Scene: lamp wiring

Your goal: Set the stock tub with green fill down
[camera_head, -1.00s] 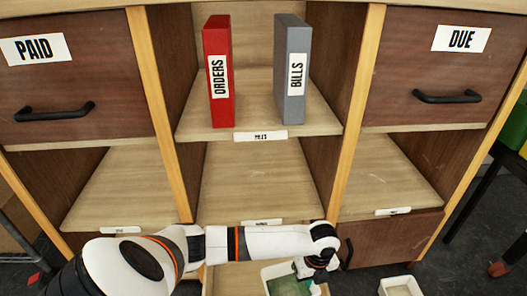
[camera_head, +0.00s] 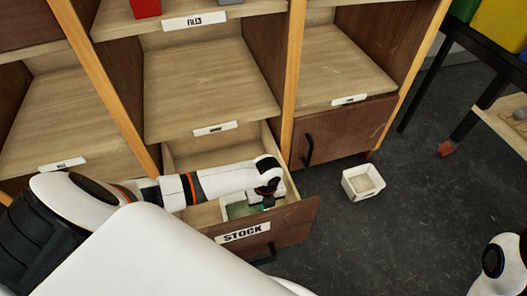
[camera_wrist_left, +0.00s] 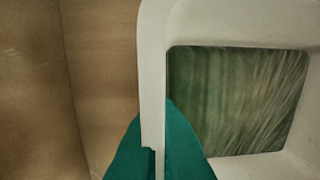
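The stock tub (camera_wrist_left: 153,60) is white and square-cornered, with a flat green fill (camera_head: 238,211) inside. In the head view it is inside the open drawer labelled STOCK (camera_head: 243,232), partly hidden by my left wrist. My left gripper (camera_head: 267,201) points down at the tub. In the left wrist view its teal fingers (camera_wrist_left: 156,155) lie on either side of one tub wall, closed on it. Whether the tub's underside touches the drawer floor is hidden. My right gripper is out of view.
A small white empty-looking tub (camera_head: 363,182) sits on the dark floor right of the drawer. A closed cabinet door (camera_head: 345,130) with a black handle stands behind it. Open shelves (camera_head: 210,90) are above the drawer. A table with bins (camera_head: 497,28) is at the right.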

